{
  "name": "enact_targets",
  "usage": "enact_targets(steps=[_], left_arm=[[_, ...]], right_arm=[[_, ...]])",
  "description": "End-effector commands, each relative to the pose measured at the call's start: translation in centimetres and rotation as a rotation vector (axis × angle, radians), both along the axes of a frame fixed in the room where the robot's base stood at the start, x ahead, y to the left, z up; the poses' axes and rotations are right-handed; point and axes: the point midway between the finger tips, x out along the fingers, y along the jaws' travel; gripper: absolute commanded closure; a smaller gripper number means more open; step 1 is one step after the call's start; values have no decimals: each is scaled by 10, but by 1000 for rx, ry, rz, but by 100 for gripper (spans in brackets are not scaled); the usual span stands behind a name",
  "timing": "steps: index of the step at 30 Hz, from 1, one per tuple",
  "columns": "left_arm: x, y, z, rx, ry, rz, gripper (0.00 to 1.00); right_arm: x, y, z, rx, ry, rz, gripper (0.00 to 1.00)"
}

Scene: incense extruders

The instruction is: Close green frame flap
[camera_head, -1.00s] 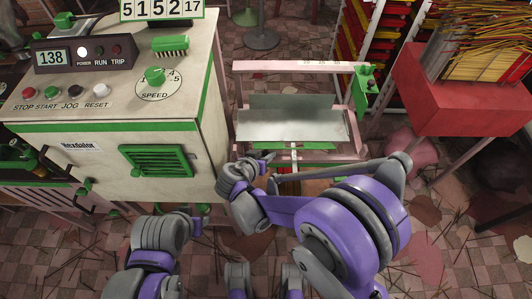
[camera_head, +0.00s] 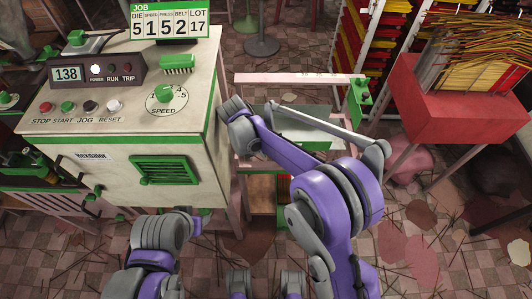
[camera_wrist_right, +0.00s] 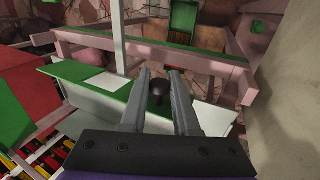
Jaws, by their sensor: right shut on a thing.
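The green-edged flap (camera_wrist_right: 185,115) shows as a pale panel with a green rim in the right wrist view. In the head view part of the flap (camera_head: 312,127) shows inside the pink frame (camera_head: 290,78), mostly covered by my right arm. A small black knob (camera_wrist_right: 157,92) is between the fingers of my right gripper (camera_wrist_right: 161,75), which is shut on it. In the head view the fingers of my right gripper are hidden by my arm. My left arm is low in the head view, and its gripper does not show.
A cream machine (camera_head: 110,140) with a control panel stands directly left of the frame. A green control box (camera_head: 360,98) sits on the frame's right post. A red block (camera_head: 450,95) with incense sticks is on a stand at right.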

Motion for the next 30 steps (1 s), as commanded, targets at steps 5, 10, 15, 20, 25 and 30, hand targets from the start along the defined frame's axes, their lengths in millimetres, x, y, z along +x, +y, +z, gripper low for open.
enact_targets(steps=[5,10,15,20,25,30], left_arm=[[0,0,1,0,0,0,50],[0,0,1,0,0,0,50],[0,0,1,0,0,0,50],[0,0,1,0,0,0,50],[0,0,1,0,0,0,50],[0,0,1,0,0,0,50]], right_arm=[[3,0,1,1,58,-3,100],[3,0,1,0,83,-2,100],[3,0,1,0,88,-2,100],[3,0,1,0,87,-2,100],[3,0,1,0,86,-2,53],[4,0,1,0,86,-2,42]])
